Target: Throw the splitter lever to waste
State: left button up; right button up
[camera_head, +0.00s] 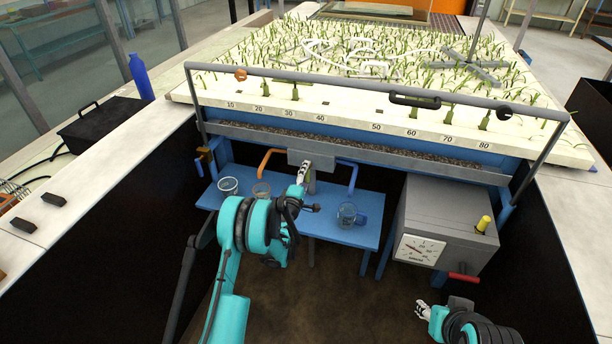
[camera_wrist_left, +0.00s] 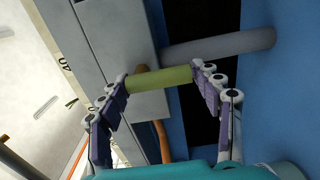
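The splitter is a grey box (camera_head: 312,160) under the flume's front edge, with an orange pipe (camera_head: 270,155) to its left and a blue pipe (camera_head: 352,172) to its right. The yellow-green lever handle (camera_wrist_left: 160,78) lies across the gap between my left fingertips in the left wrist view. My left gripper (camera_wrist_left: 162,77) is spread open around it; I cannot tell whether the fingers touch it. In the head view my left gripper (camera_head: 304,172) is just below the grey box and largely hides the lever. My right gripper (camera_head: 423,309) is low at the right, away from the splitter.
A blue bench (camera_head: 330,229) below holds clear cups (camera_head: 228,186) on the left and a glass beaker (camera_head: 347,215) on the right. A grey box with a dial (camera_head: 420,248) stands at the right. The planted bed's numbered front edge (camera_head: 345,122) is above.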

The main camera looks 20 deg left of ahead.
dwell(0.3)
pick_arm(q)
jog(key=s, duration=0.7)
jog(key=shift+s, duration=0.25)
jog(key=shift+a, duration=0.1)
jog(key=s+d+r+m+g+h, duration=0.25)
jog(key=d+r+m, duration=0.35)
jog(key=r, duration=0.6)
jog(key=s+d+r+m+g+h, duration=0.1)
jog(key=s+d+r+m, duration=0.15)
jog(key=s, duration=0.25)
jog(key=s+d+r+m+g+h, duration=0.1)
jog(key=s+d+r+m+g, duration=0.15)
jog(key=s, duration=0.35)
jog(key=s+a+f+m+g+y, duration=0.1)
jog(key=s+a+m, duration=0.1)
jog(key=s, duration=0.7)
jog(key=s+a+f+m+g+y, duration=0.1)
jog(key=s+a+m+g+y, duration=0.1)
jog(key=s, duration=0.7)
jog(key=s+a+f+m+g+y, duration=0.1)
jog(key=s+f+m+g+y, duration=0.1)
jog(key=s, duration=0.7)
jog(key=shift+a+m, duration=0.3)
jog(key=shift+a, duration=0.1)
